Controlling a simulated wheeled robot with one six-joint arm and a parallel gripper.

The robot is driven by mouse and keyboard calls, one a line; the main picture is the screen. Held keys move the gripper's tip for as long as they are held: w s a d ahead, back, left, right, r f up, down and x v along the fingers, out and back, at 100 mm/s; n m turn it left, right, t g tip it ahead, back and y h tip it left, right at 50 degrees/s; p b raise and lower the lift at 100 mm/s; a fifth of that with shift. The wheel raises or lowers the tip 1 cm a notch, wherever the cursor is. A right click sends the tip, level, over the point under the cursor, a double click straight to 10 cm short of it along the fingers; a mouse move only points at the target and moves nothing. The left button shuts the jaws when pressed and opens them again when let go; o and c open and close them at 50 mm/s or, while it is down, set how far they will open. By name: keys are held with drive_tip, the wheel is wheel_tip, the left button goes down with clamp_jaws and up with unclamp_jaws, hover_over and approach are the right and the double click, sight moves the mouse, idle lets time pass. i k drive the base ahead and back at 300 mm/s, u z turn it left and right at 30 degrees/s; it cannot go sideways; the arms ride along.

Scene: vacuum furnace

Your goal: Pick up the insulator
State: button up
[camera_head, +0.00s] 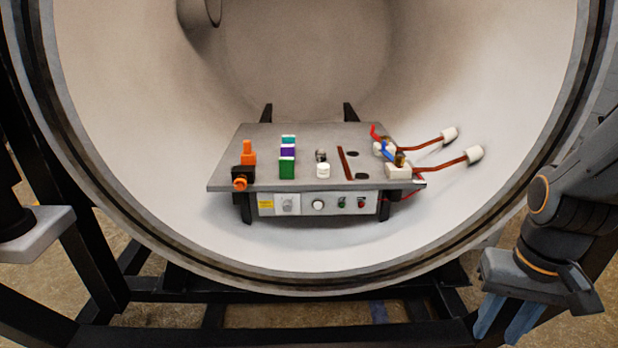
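A small white cylindrical piece (323,170), which looks like the insulator, stands upright near the front middle of the grey table plate (225,177) inside the round chamber. White pieces also sit on the ends of two copper rods, an upper one (449,134) and a lower one (474,154), so I cannot be sure which piece is meant. My gripper (499,327) hangs at the lower right, outside the chamber and well away from the table. Its two blue fingers point down with a gap between them, and nothing shows between them.
The chamber rim (330,284) curves between my gripper and the table. An orange and black part (243,172), a green block (287,168), a purple block (288,151) and a dark-topped small piece (321,155) stand near the white cylinder. A control panel (318,203) is below the plate.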

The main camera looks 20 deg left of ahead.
sight(323, 169)
drive_tip(key=u, duration=0.6)
drive_tip(key=i, duration=1)
drive_tip(key=u, duration=0.05)
